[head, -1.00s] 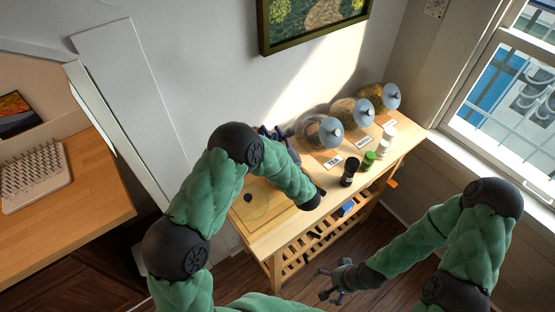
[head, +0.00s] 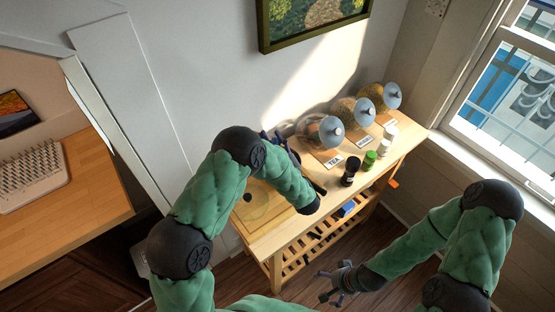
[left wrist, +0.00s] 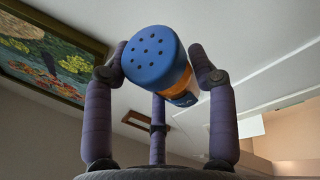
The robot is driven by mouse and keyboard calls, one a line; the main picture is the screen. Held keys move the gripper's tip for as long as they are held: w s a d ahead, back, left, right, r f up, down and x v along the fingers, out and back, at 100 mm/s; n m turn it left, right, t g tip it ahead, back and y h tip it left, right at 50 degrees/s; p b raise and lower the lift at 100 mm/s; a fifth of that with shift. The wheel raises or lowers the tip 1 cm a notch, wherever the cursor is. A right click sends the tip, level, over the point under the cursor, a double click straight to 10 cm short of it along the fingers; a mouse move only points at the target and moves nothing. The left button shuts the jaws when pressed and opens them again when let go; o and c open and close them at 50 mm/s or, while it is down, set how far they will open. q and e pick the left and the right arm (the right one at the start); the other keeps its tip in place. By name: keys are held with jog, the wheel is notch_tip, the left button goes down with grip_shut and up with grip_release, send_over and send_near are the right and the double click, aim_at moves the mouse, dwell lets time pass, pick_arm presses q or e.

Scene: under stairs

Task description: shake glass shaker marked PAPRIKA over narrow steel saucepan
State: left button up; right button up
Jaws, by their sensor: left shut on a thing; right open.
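In the left wrist view, my left gripper (left wrist: 160,68) is shut on a shaker (left wrist: 155,57) with a blue perforated cap and an orange-brown body. The shaker is tilted, its holed cap facing the camera; no marking on it is readable. In the head view, my left gripper (head: 275,138) is mostly hidden behind my left forearm, over the back of the wooden table. The narrow steel saucepan is not visible; my left arm covers part of the tabletop. My right gripper (head: 336,282) is open and empty, low in front of the table.
The wooden table (head: 270,240) holds a round-marked board (head: 262,207), glass jars with grey lids (head: 331,130), a black-topped shaker (head: 350,171), a green one (head: 369,160) and a white one (head: 388,139). A wall stands behind, a window (head: 510,90) at right.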

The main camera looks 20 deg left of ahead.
pick_arm(q)
jog(key=shift+r+p, duration=1.25)
jog(key=shift+r, duration=0.25)
jog(key=shift+f, duration=0.1)
jog(key=shift+f+b, duration=1)
jog(key=shift+f, duration=0.55)
jog(key=shift+r, duration=0.15)
jog(key=shift+r+p, duration=1.4)
jog(key=shift+r, duration=0.1)
